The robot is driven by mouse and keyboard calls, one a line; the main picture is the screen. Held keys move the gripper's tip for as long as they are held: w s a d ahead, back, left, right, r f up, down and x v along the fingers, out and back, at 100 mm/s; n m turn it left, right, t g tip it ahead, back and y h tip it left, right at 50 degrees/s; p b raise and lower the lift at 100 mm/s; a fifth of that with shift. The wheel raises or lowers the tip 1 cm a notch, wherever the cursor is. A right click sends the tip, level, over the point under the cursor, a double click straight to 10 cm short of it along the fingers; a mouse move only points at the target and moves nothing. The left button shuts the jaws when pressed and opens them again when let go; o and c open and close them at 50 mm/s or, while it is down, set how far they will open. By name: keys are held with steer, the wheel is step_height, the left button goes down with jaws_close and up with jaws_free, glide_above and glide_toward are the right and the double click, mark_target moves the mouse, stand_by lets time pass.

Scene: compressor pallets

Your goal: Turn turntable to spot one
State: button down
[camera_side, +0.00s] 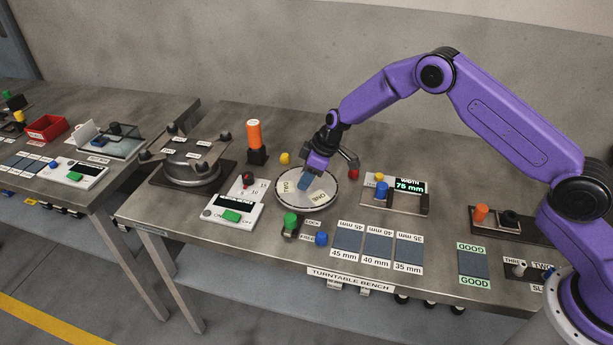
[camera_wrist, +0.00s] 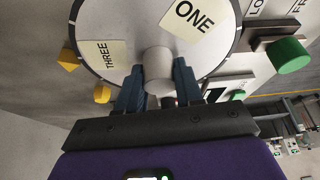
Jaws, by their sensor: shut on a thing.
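The turntable (camera_side: 333,200) is a round pale disc with a dark rim on the bench. In the side view its labels TWO (camera_side: 286,186) and ONE (camera_side: 319,196) show; the wrist view shows ONE (camera_wrist: 194,15) and THREE (camera_wrist: 108,56). A grey cylindrical post (camera_wrist: 158,62) stands up from the disc. My gripper (camera_side: 305,183) is over the disc, and its blue fingers (camera_wrist: 159,84) are shut on the post from both sides. A green knob (camera_side: 290,221) sits at the disc's front beside LOCK and FREE labels (camera_side: 311,224); it also shows in the wrist view (camera_wrist: 290,56).
A blue button (camera_side: 321,239) is in front. A gauge reading 75 mm (camera_side: 409,187) stands right, an orange cylinder (camera_side: 254,134) back left. Dark mm-labelled pads (camera_side: 377,246) lie front right.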

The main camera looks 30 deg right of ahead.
steer(key=m+t+h, duration=0.1)
steer(key=m, duration=0.5)
steer(key=m+h, duration=0.1)
steer(key=shift+m+t+h, duration=0.3)
steer(key=shift+m, duration=0.1)
steer(key=m+h, duration=0.1)
steer(key=m, duration=0.3)
steer(key=shift+a+h, duration=0.1)
steer(key=shift+h, duration=0.3)
steer(key=m+h, duration=0.1)
steer(key=m, duration=0.2)
steer(key=shift+m, duration=0.4)
steer(key=m+g+h, duration=0.1)
steer(key=m, duration=0.2)
steer(key=shift+m, duration=0.3)
steer(key=m+g+h, duration=0.1)
steer(key=m, duration=0.2)
steer(key=shift+m, duration=0.3)
steer(key=m+g, duration=0.1)
steer(key=m, duration=0.2)
steer(key=shift+m+g+h, duration=0.3)
steer(key=shift+g, duration=0.1)
steer(key=shift+m+g, duration=0.6)
steer(key=shift+m, duration=1.3)
